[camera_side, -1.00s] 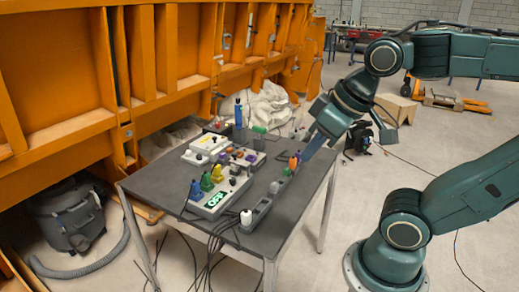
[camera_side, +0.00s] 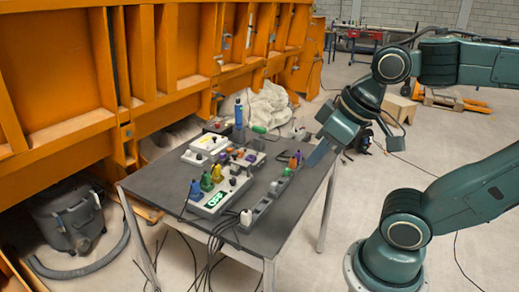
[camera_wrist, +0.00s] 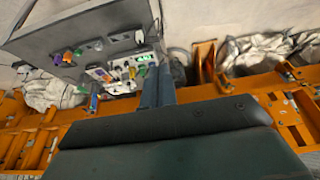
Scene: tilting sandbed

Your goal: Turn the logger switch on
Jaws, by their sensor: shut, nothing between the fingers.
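The logger appears to be the light grey box (camera_side: 212,204) with a green display, at the front left of the dark table in the side view. The display seems to read OFF. Blue, green and yellow plugs stand along its back, and a dark knob (camera_side: 233,181) sits at its right end. Which part is the switch is too small to tell. In the wrist view a lit green display (camera_wrist: 145,57) shows beside my fingertips. My gripper (camera_side: 312,161) is shut and empty, above the table's right edge, apart from the box. Its fingers also show in the wrist view (camera_wrist: 158,72).
A grey power strip (camera_side: 262,211) with plugs runs along the table's right side. A white box (camera_side: 205,146), a blue bottle (camera_side: 238,112) and a green-handled tool (camera_side: 259,129) stand further back. Cables hang off the front edge. The table's front left corner is clear.

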